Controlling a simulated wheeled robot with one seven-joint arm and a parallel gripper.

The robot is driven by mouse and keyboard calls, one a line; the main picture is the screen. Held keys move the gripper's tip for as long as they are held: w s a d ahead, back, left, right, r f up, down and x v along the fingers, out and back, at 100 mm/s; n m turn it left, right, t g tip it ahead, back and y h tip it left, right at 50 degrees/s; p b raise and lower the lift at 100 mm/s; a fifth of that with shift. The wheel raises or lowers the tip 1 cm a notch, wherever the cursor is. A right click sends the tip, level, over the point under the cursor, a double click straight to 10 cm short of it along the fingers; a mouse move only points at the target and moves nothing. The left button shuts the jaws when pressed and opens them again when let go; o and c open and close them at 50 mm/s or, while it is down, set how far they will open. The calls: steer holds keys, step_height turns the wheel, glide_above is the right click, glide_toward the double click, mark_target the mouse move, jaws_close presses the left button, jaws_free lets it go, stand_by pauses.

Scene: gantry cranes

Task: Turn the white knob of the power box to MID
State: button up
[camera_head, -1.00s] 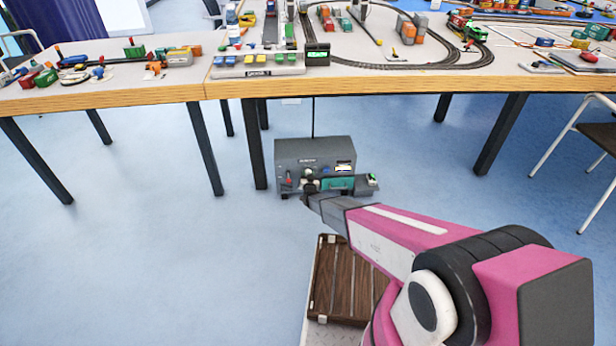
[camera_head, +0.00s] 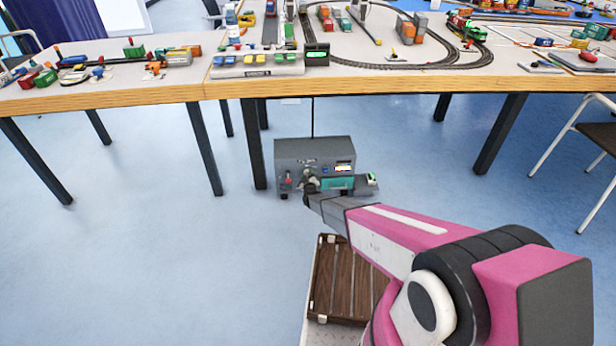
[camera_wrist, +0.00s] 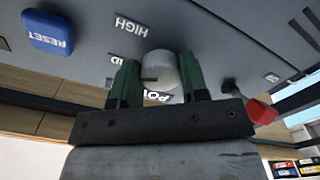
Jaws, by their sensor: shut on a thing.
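The grey power box (camera_head: 315,150) stands on the floor under the table edge in the head view. My gripper (camera_head: 310,181) is at its front face and covers the white knob there. In the wrist view the knob (camera_wrist: 162,70) sits between the two green fingers of my gripper (camera_wrist: 158,80), which are shut on its sides. A dark mark on the knob points left in that picture. The panel labels look upside down: HIGH (camera_wrist: 131,26) is in full view, while a label ending in "ID" and one starting with "PO" are partly hidden by finger and knob.
The wrist view shows a blue RESET button (camera_wrist: 48,32) at upper left and a red-tipped lever (camera_wrist: 262,110) close to the right finger. Above the box is the model-railway table (camera_head: 330,88) with dark legs. Open blue floor lies to the left.

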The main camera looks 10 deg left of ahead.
steer(key=shift+n, duration=0.8)
steer(key=o, duration=0.9)
steer(key=shift+o, duration=0.2)
